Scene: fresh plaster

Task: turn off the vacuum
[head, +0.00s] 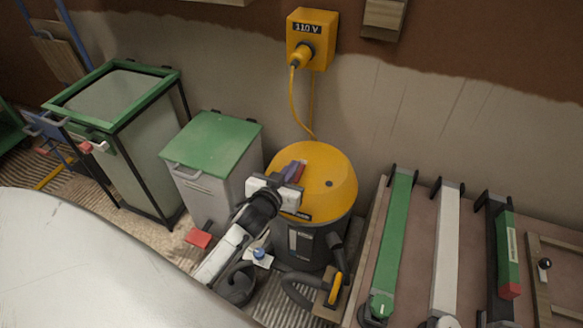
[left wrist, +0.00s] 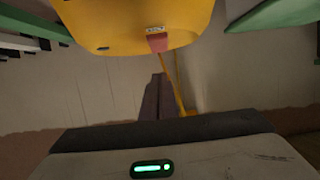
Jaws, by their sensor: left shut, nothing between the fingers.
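The vacuum has a yellow domed lid (head: 330,165) and a dark drum (head: 305,250). It stands near the wall, and the lid also shows at the top of the left wrist view (left wrist: 115,22). A red switch (left wrist: 157,43) sits on the lid beside a small pale label; red also shows by my fingers in the head view. My left gripper (head: 293,171) is over the lid, shut and empty. Its dark fingers (left wrist: 159,82) point at the switch, with a small gap showing in the wrist view. I cannot tell the switch's setting. My right gripper is not in view.
A yellow wall socket box (head: 318,27) holds a plug with a yellow cable. A green-lidded bin (head: 212,140) and a green-framed bin (head: 150,150) stand left. Long green, white and black tools (head: 395,235) lie right. A hose (head: 300,290) curls in front.

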